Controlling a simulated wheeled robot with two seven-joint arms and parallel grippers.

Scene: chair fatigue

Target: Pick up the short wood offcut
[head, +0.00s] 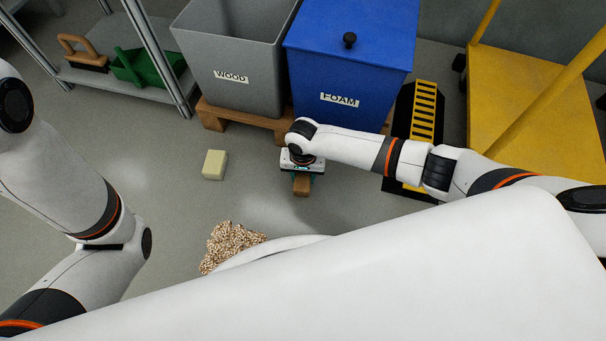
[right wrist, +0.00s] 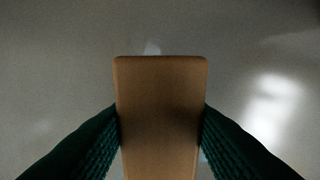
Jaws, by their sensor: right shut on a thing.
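The short wood offcut (head: 302,187) is a small brown block in the head view, right of the middle of the floor. My right gripper (head: 302,174) is over it, pointing down, and hides part of it. In the right wrist view the offcut (right wrist: 160,110) stands between the two dark green ridged fingers, which touch it on both sides. My right gripper is shut on it. I cannot tell whether the offcut is clear of the floor. My left arm shows at the left of the head view, but its gripper is out of sight.
A pale yellow block (head: 215,164) and a pile of shavings (head: 232,244) lie on the floor. A grey WOOD bin (head: 232,95) and a blue lidded FOAM bin (head: 345,75) stand on a wooden pallet behind. A yellow cart (head: 520,95) is at right, a metal shelf (head: 85,75) at left.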

